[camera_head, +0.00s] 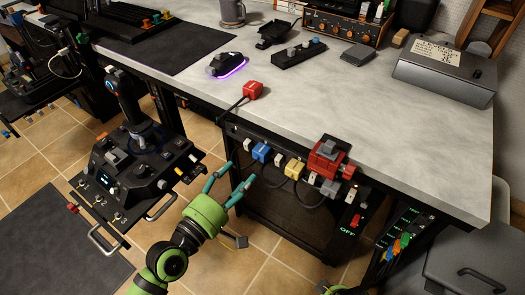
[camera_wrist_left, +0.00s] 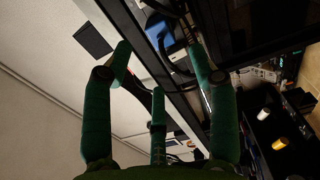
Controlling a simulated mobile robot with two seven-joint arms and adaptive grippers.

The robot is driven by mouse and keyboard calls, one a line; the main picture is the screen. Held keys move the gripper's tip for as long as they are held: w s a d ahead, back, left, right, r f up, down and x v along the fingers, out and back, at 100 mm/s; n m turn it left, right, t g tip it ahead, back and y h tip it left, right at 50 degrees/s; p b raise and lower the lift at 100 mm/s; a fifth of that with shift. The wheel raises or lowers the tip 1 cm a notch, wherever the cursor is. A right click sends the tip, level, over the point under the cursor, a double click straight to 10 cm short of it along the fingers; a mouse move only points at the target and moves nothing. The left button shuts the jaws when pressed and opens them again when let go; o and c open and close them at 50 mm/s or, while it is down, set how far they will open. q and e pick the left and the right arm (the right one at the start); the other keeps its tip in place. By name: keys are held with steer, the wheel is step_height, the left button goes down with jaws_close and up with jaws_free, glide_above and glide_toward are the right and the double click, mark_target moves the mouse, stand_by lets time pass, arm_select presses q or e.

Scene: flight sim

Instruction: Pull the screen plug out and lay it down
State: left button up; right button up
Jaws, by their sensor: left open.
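A power strip (camera_head: 238,136) runs along the front edge of the desk, with several plugs in it. I cannot tell which is the screen plug, as the labels are too small to read. My left gripper (camera_head: 236,175) is open and empty, just in front of and below the blue and white plugs. In the left wrist view the blue plug (camera_wrist_left: 173,38) shows beyond the open fingers (camera_wrist_left: 160,62).
A red plug (camera_head: 253,89) with a black cable lies on the grey desk top (camera_head: 300,100). A lit mouse (camera_head: 225,66) and a grey box (camera_head: 445,72) stand farther back. A joystick panel (camera_head: 135,165) is left of my arm. The desk's front right is clear.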

mark_target(258, 157)
arm_select(q)
steer(key=x, duration=0.7)
steer(key=shift+w+d, duration=0.15)
steer(key=shift+w, duration=0.05)
steer(key=shift+w+d, duration=0.4)
steer(key=shift+w, duration=0.15)
arm_select(e)
steer(key=shift+r, duration=0.2)
steer(key=shift+w+r, duration=0.35)
arm_select(q)
steer(key=shift+c, duration=0.4)
arm_select(e)
steer(key=shift+s, duration=0.4)
arm_select(q)
jaws_close()
steer(key=shift+o, duration=2.4)
jaws_free()
arm_select(e)
steer(key=shift+w, duration=0.15)
steer(key=shift+w, duration=0.1)
